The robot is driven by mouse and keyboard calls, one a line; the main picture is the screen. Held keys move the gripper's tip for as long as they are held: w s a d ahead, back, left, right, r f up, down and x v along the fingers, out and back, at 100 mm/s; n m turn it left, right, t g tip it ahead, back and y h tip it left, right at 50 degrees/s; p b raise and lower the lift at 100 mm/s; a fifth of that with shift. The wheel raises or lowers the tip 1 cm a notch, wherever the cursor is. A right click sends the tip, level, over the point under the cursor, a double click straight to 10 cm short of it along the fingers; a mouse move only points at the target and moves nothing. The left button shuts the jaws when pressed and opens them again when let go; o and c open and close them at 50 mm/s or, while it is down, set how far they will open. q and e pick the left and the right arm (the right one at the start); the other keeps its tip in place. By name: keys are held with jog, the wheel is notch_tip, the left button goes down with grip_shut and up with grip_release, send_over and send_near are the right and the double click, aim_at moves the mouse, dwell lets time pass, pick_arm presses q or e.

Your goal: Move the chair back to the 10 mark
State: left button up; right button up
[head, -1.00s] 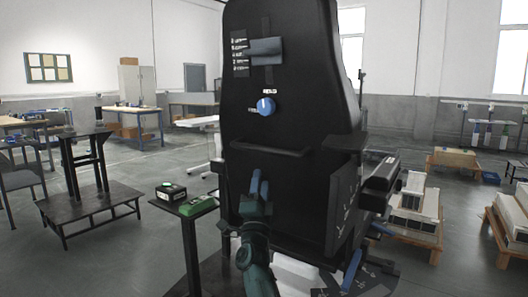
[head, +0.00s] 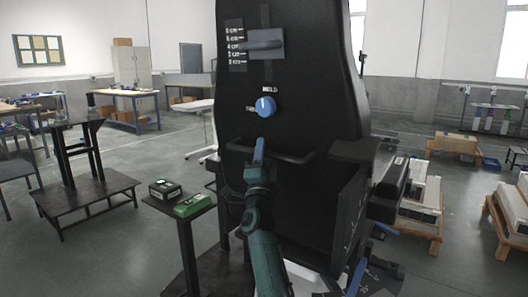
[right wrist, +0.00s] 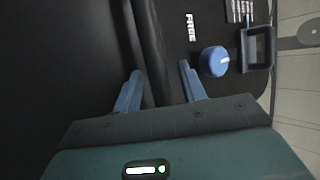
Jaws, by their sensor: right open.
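The black chair back (head: 310,60) stands upright in the middle of the head view. A dark handle bar (head: 292,158) crosses its lower part. A blue knob (head: 265,106) sits above the bar; its white pointer faces up towards the HOLD label, with FREE at its left. The knob also shows in the right wrist view (right wrist: 215,61). My right gripper (head: 259,150) is at the left part of the bar. In the right wrist view its blue fingers (right wrist: 160,85) are apart, with the bar seemingly between them. My left gripper is not in view.
A grey slider (head: 264,44) sits beside a small white scale, its figures hard to read. A dark side panel (head: 352,215) bears white marks. A small stand at the left holds a green box (head: 193,205) and a black box (head: 165,189). Pallets (head: 417,232) stand at the right.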

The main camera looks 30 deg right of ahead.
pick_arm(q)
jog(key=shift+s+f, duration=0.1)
pick_arm(e)
jog(key=shift+c, duration=0.3)
jog(key=shift+c, duration=0.8)
grip_shut()
